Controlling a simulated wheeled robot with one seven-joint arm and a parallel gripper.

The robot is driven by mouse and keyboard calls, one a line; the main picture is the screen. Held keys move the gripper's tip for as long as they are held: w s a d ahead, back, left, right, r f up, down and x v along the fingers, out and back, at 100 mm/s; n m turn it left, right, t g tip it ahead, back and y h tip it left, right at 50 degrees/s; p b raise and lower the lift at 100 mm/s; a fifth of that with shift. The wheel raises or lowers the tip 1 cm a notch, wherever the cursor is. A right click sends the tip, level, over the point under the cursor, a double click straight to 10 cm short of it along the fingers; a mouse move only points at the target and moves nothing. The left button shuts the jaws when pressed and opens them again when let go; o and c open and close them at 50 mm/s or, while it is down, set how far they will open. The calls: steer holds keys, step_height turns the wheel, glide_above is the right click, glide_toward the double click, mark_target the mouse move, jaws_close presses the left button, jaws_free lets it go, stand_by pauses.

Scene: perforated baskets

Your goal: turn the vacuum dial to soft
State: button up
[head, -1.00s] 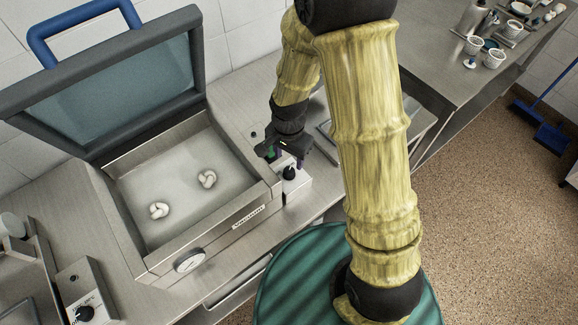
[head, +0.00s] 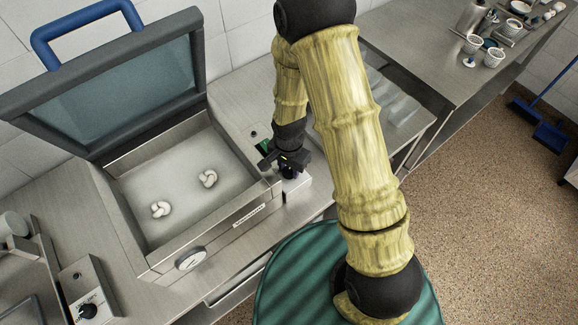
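The vacuum machine has an open lid and a steel chamber (head: 128,205). A small control box (head: 298,186) stands at the chamber's right side, with a black dial (head: 289,173) on it. My gripper (head: 284,165) is directly at this dial and covers much of it. Its dark fingers are small here; I cannot tell how far apart they are or whether they touch the dial. No soft marking is readable on either box.
Two white knotted pieces (head: 208,178) (head: 161,209) lie in the chamber. The raised lid (head: 110,85) stands at the back left. Cups (head: 493,57) stand on the far right counter.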

mark_target(289, 170)
steer(key=c, duration=0.5)
steer(key=shift+n+b, duration=0.45)
steer(key=shift+n, duration=1.15)
steer(key=shift+o, duration=0.2)
steer(key=o, duration=1)
steer(key=shift+c, duration=0.2)
step_height(289, 170, up, 18)
steer(key=b, duration=0.2)
steer(key=shift+f, duration=0.25)
